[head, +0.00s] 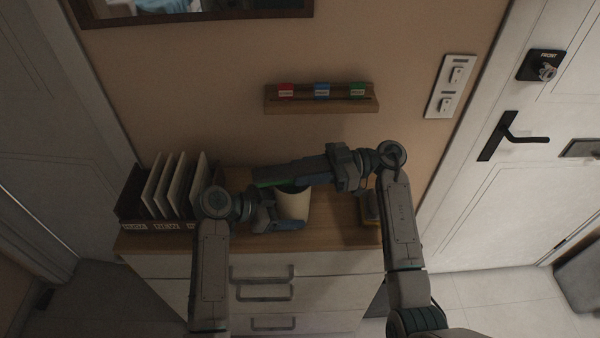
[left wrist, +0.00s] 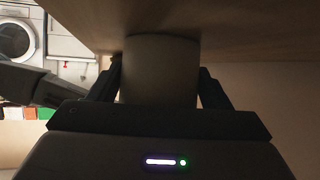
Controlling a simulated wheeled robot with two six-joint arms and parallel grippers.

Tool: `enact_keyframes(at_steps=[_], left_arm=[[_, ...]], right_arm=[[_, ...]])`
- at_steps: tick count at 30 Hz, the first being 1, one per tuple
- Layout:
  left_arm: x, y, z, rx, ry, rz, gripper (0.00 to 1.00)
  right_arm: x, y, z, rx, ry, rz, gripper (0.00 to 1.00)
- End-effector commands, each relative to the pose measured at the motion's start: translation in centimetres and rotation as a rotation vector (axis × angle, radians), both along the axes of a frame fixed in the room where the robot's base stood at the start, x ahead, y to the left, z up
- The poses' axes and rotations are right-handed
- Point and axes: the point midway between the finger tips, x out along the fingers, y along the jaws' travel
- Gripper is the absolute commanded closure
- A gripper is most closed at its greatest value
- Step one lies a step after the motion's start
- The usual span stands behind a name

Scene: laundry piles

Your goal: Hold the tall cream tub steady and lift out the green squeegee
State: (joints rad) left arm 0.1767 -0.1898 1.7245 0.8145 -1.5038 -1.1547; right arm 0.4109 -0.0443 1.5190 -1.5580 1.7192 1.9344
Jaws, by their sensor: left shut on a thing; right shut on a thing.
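The cream tub (head: 294,204) stands upright on the wooden cabinet top. My left gripper (head: 281,214) is shut on it from the left and front; in the left wrist view the tub (left wrist: 160,68) sits between the two dark fingers (left wrist: 160,92). My right gripper (head: 280,177) reaches in from the right, above the tub's rim, and is shut on the green squeegee (head: 265,184). Only a thin green strip of the squeegee shows beneath the dark fingers. The rest of it is hidden, so I cannot tell whether its lower end is inside the tub.
A dark file holder (head: 130,196) with several upright pale folders stands at the left of the cabinet top (head: 340,236). A yellowish object (head: 369,207) stands partly behind my right arm. A wooden rack (head: 320,106) with red, blue and green tags hangs on the wall above.

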Motion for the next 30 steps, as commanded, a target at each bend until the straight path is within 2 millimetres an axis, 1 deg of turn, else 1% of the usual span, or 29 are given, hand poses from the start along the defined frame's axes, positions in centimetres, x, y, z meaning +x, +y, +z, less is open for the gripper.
enact_keyframes(at_steps=[5, 9, 12, 15, 19, 26, 27, 29, 30], left_arm=[[0.0, 0.0, 0.0, 0.001, 0.0, 0.0, 0.41], [0.0, 0.0, 0.0, 0.001, 0.0, 0.0, 0.41], [0.0, 0.0, 0.0, 0.001, 0.0, 0.0, 0.41], [0.0, 0.0, 0.0, 0.001, 0.0, 0.0, 0.41], [0.0, 0.0, 0.0, 0.001, 0.0, 0.0, 0.41], [0.0, 0.0, 0.0, 0.001, 0.0, 0.0, 0.41], [0.0, 0.0, 0.0, 0.001, 0.0, 0.0, 0.25], [0.0, 0.0, 0.0, 0.001, 0.0, 0.0, 0.13], [0.0, 0.0, 0.0, 0.001, 0.0, 0.0, 0.05]], right_arm=[[0.0, 0.0, 2.9, 0.001, -0.007, 0.0, 0.91], [0.0, 0.0, 5.8, 0.001, -0.007, 0.0, 0.91], [0.0, 0.0, 7.6, 0.001, -0.006, 0.001, 0.91], [0.0, 0.0, 8.8, 0.0, -0.003, 0.001, 0.91], [0.0, 0.0, 9.7, 0.0, -0.002, 0.001, 0.91], [0.0, 0.0, 9.8, 0.001, -0.001, 0.001, 0.91], [0.0, 0.0, 9.8, 0.001, -0.001, 0.001, 0.91], [0.0, 0.0, 9.8, 0.001, -0.001, 0.001, 0.91], [0.0, 0.0, 9.8, 0.001, -0.001, 0.001, 0.91]])
